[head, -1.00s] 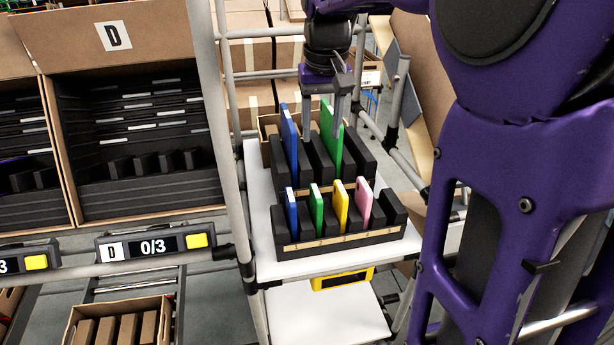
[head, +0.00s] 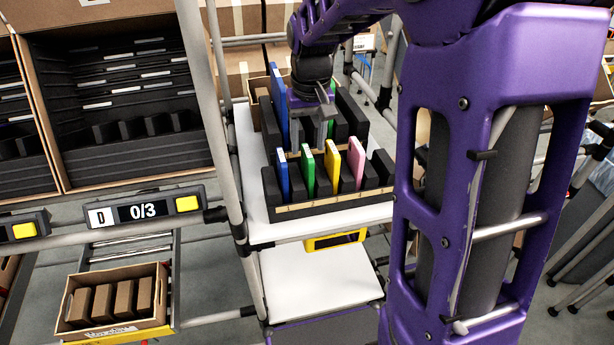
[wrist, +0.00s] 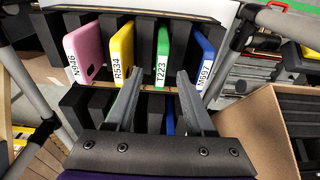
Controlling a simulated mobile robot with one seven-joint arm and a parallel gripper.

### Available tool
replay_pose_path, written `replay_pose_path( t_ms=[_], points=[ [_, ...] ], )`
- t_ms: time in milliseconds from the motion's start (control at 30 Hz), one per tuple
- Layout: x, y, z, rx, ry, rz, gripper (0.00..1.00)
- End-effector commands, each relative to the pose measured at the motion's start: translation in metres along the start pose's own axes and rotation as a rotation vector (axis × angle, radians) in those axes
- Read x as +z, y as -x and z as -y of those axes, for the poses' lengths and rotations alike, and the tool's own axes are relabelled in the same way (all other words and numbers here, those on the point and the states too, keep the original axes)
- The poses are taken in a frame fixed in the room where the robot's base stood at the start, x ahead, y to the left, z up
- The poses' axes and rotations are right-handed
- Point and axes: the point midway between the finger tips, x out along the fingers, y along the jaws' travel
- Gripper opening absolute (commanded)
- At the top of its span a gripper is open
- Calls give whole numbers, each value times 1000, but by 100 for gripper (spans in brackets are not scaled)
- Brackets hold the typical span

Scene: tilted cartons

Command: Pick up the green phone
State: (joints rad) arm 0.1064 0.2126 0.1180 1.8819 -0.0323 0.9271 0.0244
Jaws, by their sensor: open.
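The green phone (head: 308,172) stands upright in the front row of a black slotted rack (head: 330,203), between a blue phone (head: 282,174) and a yellow phone (head: 331,166). In the wrist view the green phone (wrist: 163,52) carries a label reading T223. My gripper (head: 308,146) is open and empty, pointing down just behind and above the front row. In the wrist view my gripper (wrist: 160,75) has its fingertips spread either side of the green phone's line, apart from it.
A pink phone (head: 357,165) stands right of the yellow one. Behind, a taller blue device (head: 278,105) and a taller green device (head: 333,95), partly hidden by my gripper, stand in a back rack. A metal post (head: 212,120) rises left of the white shelf (head: 250,170).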

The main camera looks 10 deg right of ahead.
Motion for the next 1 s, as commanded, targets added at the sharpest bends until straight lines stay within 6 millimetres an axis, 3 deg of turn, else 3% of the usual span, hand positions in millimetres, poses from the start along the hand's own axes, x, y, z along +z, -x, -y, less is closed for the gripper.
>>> replay_pose_path(
  t_ms=[267,567,867,1000],
  points=[
    [6,-41,1,-1,-1,3,54],
    [5,-45,1,0,-1,1,54],
    [5,-45,1,0,-1,1,2],
    [5,-45,1,0,-1,1,0]
  ],
)
